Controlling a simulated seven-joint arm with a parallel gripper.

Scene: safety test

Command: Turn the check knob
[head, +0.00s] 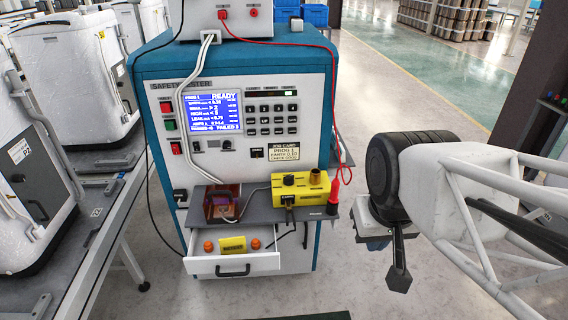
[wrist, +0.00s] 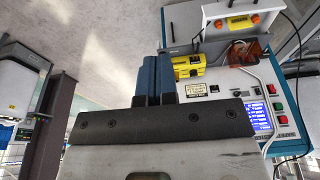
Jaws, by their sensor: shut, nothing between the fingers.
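The safety tester (head: 246,100) stands in the middle of the head view, its screen showing READY. A yellow box (head: 300,190) sits on its grey shelf, with a small black knob on its face and a brass-coloured socket on top. A small dark switch (head: 257,152) is on the panel beside the job card (head: 284,151). I cannot read which control is labelled check. My gripper (head: 377,243) hangs in free air right of the shelf, apart from everything. In the wrist view, the blue fingers (wrist: 155,79) are together and empty; the yellow box (wrist: 188,67) shows just beyond them.
An open drawer (head: 232,264) with orange knobs and a yellow label juts out below the shelf. A red probe (head: 333,190) with its cable stands at the shelf's right end. White appliances (head: 40,135) line a bench at left. The floor at right is clear.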

